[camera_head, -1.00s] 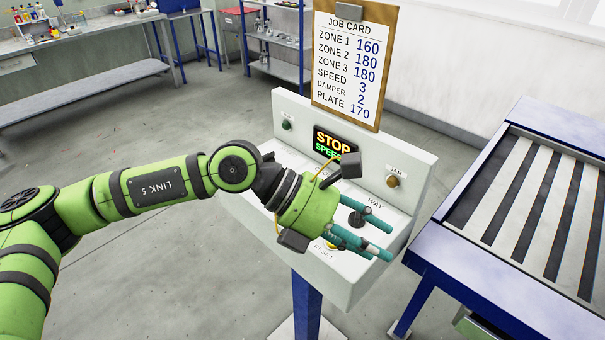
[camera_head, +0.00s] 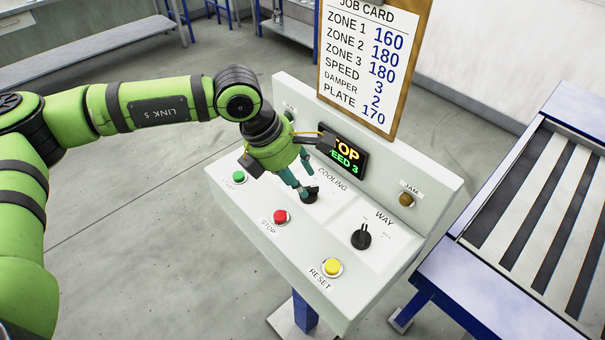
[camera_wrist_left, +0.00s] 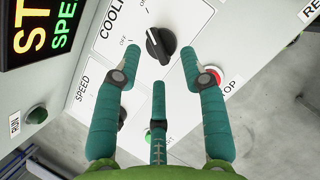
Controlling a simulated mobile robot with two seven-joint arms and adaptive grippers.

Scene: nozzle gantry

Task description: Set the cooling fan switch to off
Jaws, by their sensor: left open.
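The cooling fan switch is a black rotary knob (camera_head: 310,195) under the COOLING label on the white control panel (camera_head: 345,285). In the left wrist view the knob (camera_wrist_left: 161,46) shows a white pointer line aimed toward the upper left, with small position labels beside it; the exact setting is hard to read. My left gripper (camera_head: 300,182) is over the panel beside the knob, partly covering it in the head view. In the wrist view its teal fingers (camera_wrist_left: 161,68) are spread and empty, their tips just short of the knob. My right gripper is not in view.
The panel carries a green button (camera_head: 239,177), a red STOP button (camera_head: 281,217), a yellow RESET button (camera_head: 332,267) and a WAY knob (camera_head: 361,236). A lit display (camera_head: 343,155) and the job card (camera_head: 372,60) stand behind. A striped blue-framed table (camera_head: 535,220) is at the right.

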